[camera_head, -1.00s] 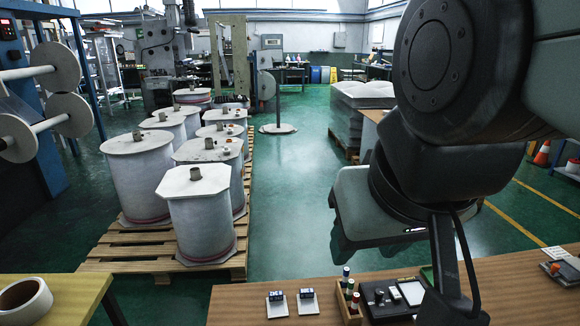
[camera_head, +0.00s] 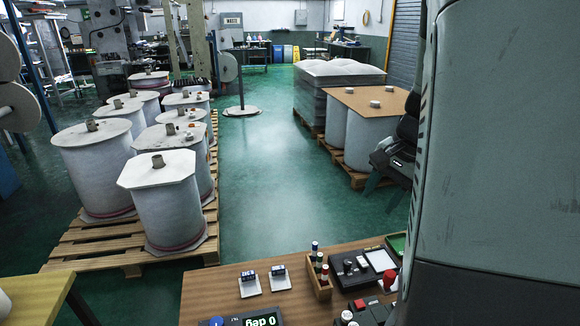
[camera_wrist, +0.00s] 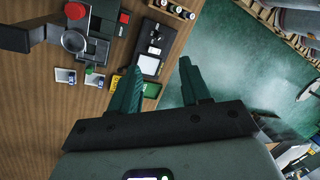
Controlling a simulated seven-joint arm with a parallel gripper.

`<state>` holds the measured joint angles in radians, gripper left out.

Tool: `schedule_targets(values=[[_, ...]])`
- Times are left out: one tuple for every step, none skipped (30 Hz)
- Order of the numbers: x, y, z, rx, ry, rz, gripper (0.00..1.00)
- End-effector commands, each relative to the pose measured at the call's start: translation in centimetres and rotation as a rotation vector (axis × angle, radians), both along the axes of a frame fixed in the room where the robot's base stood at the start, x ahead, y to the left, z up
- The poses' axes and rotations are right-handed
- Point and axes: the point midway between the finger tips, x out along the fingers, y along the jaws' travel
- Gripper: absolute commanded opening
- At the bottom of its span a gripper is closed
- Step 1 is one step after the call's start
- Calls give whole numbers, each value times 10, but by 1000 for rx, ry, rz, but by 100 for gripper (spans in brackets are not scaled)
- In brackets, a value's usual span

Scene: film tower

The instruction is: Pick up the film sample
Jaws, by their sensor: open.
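Two white square pieces, which look like film samples, lie on the brown table in the head view: a left one (camera_head: 250,290) and a right one (camera_head: 284,284). Each has a small dark-and-blue block on it. In the wrist view they are small at left, the left one (camera_wrist: 64,80) and the right one (camera_wrist: 95,80). My gripper (camera_wrist: 162,65) is open, with two green fingers apart and nothing between them. In the head view my gripper (camera_head: 385,178) is beyond the table at right, well away from both pieces, partly hidden by my arm.
A wooden rack of small bottles (camera_head: 318,276) stands right of the pieces, beside a dark tray (camera_head: 352,268). A device with a digital display (camera_head: 262,320) is at the front edge. Large film rolls (camera_head: 165,205) stand on a pallet at left. Green floor lies open beyond the table.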

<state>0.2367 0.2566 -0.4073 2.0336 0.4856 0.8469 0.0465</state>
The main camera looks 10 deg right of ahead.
Motion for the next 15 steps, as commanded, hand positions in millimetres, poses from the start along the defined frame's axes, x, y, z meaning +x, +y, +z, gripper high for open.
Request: schedule_targets(values=[[2,-27,-24,4,37,-80,47],[3,-41,-36,5,54,-124,47],[3,-61,-52,3,76,-182,47],[1,-75,-65,2,91,-225,47],[0,-89,-77,-2,108,-266,47],[-5,-109,-94,-9,130,-320,47],[-8,-122,-107,-16,145,-357,47],[-12,-135,-119,-23,159,-394,47],[-18,-151,-133,-34,178,-436,47],[-23,-161,-144,-41,192,-464,47],[-28,-171,-154,-48,203,-491,47],[-34,-182,-165,-57,218,-519,47],[-39,-189,-173,-63,228,-538,47],[-43,-196,-179,-69,236,-555,47],[-47,-202,-186,-76,244,-572,47]])
